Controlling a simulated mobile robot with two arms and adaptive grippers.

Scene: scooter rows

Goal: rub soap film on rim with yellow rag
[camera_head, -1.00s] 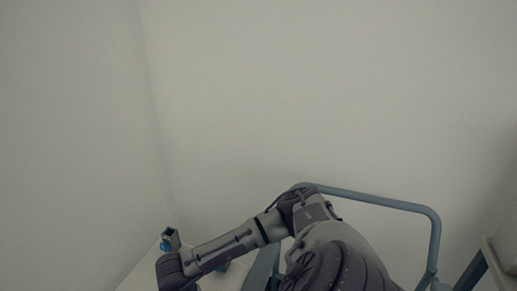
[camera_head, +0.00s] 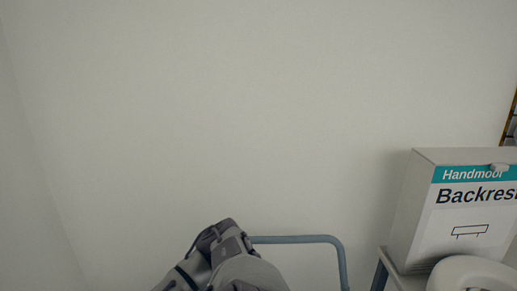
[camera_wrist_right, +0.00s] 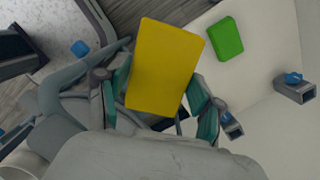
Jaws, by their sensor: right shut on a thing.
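The yellow rag (camera_wrist_right: 165,66) shows in the right wrist view as a flat, rectangular pad. My right gripper (camera_wrist_right: 158,92) is shut on it, with one teal-padded finger at each side edge. The rag's far face is hidden. In the head view only one of my arm's links shows at the bottom, and neither gripper is in that view. I cannot make out a rim or soap film in these frames.
A green block (camera_wrist_right: 225,38) lies on a pale surface in the right wrist view. A blue piece (camera_wrist_right: 80,48) lies on a speckled surface. Blue-grey tubing (camera_head: 300,239) stands before the wall. A white carton (camera_head: 460,205) stands right, beside a white rounded object (camera_head: 470,274).

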